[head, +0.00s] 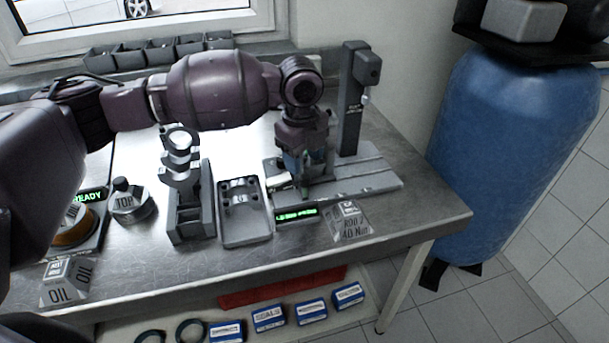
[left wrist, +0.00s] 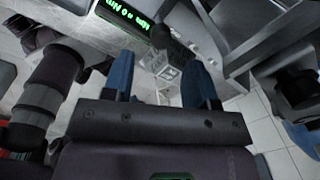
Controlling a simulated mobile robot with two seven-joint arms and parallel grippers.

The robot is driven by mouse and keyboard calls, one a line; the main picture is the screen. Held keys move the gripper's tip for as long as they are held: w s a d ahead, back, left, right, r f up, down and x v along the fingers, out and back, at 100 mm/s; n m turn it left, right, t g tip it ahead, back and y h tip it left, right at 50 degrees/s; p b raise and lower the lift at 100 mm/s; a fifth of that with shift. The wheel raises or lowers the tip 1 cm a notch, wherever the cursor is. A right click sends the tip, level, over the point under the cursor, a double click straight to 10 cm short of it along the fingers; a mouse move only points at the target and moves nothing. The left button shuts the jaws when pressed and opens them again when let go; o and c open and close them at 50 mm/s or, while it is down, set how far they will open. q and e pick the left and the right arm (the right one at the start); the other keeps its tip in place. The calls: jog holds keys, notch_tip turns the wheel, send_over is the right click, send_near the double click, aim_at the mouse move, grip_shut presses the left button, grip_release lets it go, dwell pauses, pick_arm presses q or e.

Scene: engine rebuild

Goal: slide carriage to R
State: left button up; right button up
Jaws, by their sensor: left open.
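The grey slide base (head: 370,182) with long grooves lies on the right part of the bench, with a dark upright post (head: 352,100) behind it. My left gripper (head: 308,172) points down over the left half of this base. It is open, and its two blue fingers (left wrist: 160,85) stand apart in the left wrist view. A dark knob-like part (left wrist: 172,45) shows beyond and between the fingers; I cannot tell if they touch it. The carriage is mostly hidden behind my gripper, and its exact position on the base is unclear. My right gripper is not in view.
A green-lit display (head: 297,214) and a clear labelled block (head: 350,222) sit at the base's front edge. A grey tray (head: 245,230) and a dark stand (head: 190,215) stand left of it. The base's right end looks clear. A blue tank (head: 510,150) stands beyond the bench.

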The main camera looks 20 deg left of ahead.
aim_at(304, 177)
pick_arm(q)
jog(key=shift+w+f, duration=0.15)
jog(key=shift+f, duration=2.55)
grip_shut()
